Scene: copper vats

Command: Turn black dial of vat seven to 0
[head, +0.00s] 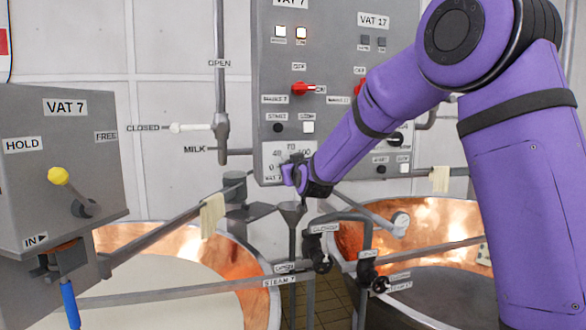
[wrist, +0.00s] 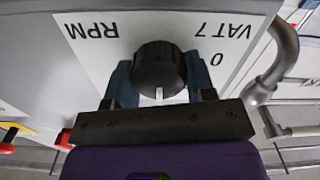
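The black dial (wrist: 160,68) of vat seven sits on a white scale plate (wrist: 95,50) marked RPM, VAT 7 and 0, upside down in the wrist view. Its white pointer mark faces the bottom of that view, away from the 0 at the right. My gripper (wrist: 160,80) has one finger on each side of the dial, with no clear gap, and looks shut on it. In the head view my gripper (head: 292,176) is at the lower part of the grey vat 7 panel (head: 265,90) and mostly hides the dial.
A red switch (head: 303,89) and small buttons are above the dial. A vat 17 panel half (head: 345,60) is beside it, partly behind my arm. Pipes and steam valves (head: 318,248) stand below. Copper vats (head: 240,255) and a grey lever box (head: 60,130) are nearby.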

